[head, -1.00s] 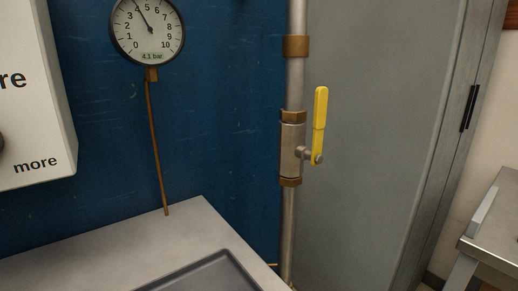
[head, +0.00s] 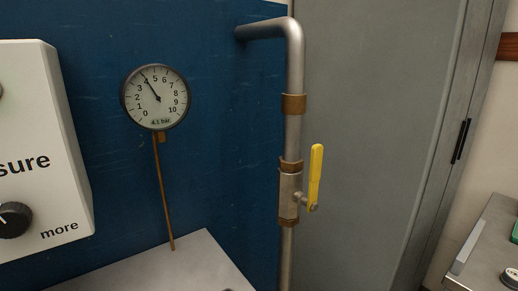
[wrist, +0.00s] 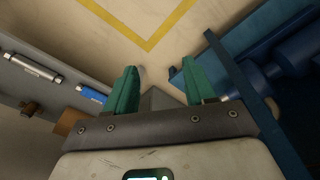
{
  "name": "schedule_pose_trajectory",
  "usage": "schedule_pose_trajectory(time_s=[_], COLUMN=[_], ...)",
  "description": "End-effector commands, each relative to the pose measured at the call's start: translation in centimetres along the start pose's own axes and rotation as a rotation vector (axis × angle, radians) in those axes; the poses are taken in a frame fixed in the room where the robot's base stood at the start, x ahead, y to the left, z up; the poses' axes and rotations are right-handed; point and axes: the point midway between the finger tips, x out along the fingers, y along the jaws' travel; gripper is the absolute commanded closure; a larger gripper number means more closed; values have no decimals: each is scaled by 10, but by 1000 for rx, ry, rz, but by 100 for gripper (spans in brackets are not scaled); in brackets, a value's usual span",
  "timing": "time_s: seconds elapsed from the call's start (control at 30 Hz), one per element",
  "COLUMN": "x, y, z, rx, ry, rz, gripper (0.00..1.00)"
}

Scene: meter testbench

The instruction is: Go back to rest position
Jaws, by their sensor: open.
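My gripper (wrist: 158,92) shows in the wrist view with its two green fingers spread apart and nothing between them. Beyond the fingers are a pale floor and a yellow floor line. My gripper does not show in the head view. There, a round pressure gauge (head: 155,97) reads 4.1 bar on its small display. A valve (head: 290,193) sits on a vertical pipe, and its yellow lever (head: 316,175) points up along the pipe.
In the head view, a white control box (head: 42,150) with a black knob (head: 14,220) hangs at the left. A grey cabinet (head: 375,140) stands right of the pipe. In the wrist view, a blue structure (wrist: 236,85) is right of the fingers, and a grey surface (wrist: 60,85) is at the left.

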Motion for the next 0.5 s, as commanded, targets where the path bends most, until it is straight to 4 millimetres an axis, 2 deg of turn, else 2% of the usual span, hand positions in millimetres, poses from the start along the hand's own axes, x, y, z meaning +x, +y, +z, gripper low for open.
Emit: schedule_pose_trajectory(time_s=[0.03,0.2,0.4,0.5], x=[-30,-78,-121,-132], y=[0,1,2,2], z=[-3,-7,-11,-12], rx=[-1,-2,-4,-5], ry=[1,1,1,1], rz=[0,-1,-1,-1], gripper=[46,46,46,46])
